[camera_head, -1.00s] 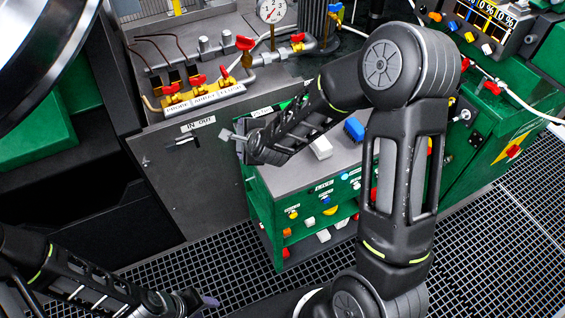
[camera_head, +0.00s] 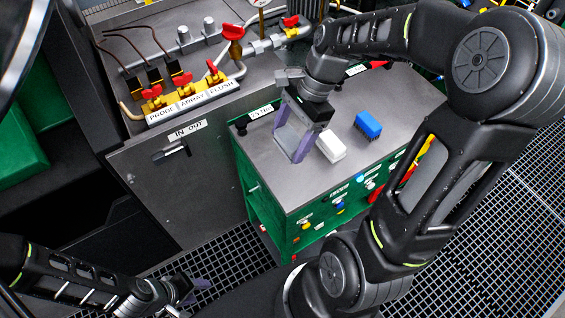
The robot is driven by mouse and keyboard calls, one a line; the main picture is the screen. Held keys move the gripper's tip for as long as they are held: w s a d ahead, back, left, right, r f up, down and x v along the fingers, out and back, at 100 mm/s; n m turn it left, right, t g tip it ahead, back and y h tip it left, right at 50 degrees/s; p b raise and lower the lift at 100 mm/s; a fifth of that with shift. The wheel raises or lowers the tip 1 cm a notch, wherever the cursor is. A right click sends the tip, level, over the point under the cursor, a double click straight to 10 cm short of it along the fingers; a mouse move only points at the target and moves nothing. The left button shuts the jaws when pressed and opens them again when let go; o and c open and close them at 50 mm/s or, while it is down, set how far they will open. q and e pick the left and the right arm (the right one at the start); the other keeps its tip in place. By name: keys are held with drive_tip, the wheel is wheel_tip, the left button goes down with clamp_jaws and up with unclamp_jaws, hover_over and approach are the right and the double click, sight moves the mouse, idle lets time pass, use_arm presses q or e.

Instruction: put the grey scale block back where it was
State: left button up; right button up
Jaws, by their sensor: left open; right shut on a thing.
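The grey scale block (camera_head: 288,138) is a plain grey piece between the purple fingers of my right gripper (camera_head: 289,145). My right gripper is shut on it and points down over the left part of the grey bench top (camera_head: 345,105). I cannot tell whether the block touches the bench top. The block lies close to the left of a white block (camera_head: 330,147). A small label (camera_head: 261,112) is on the bench's back left edge. My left gripper (camera_head: 196,290) is open and empty, low over the floor grating.
A blue block (camera_head: 368,125) stands right of the white one. Knobs line the green bench front (camera_head: 320,225). Behind at left is a grey cabinet (camera_head: 190,195) with red-handled valves (camera_head: 182,79) and pipes. The bench top's front left corner is clear.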

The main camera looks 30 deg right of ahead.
drive_tip(key=shift+s+r, duration=0.1)
drive_tip(key=shift+s, duration=0.1)
drive_tip(key=shift+f, duration=3.2)
drive_tip(key=shift+f, duration=1.85)
drive_tip(key=shift+f, duration=0.1)
drive_tip(key=o, duration=1.2)
drive_tip(key=v, duration=1.2)
drive_tip(key=shift+w+d, duration=0.1)
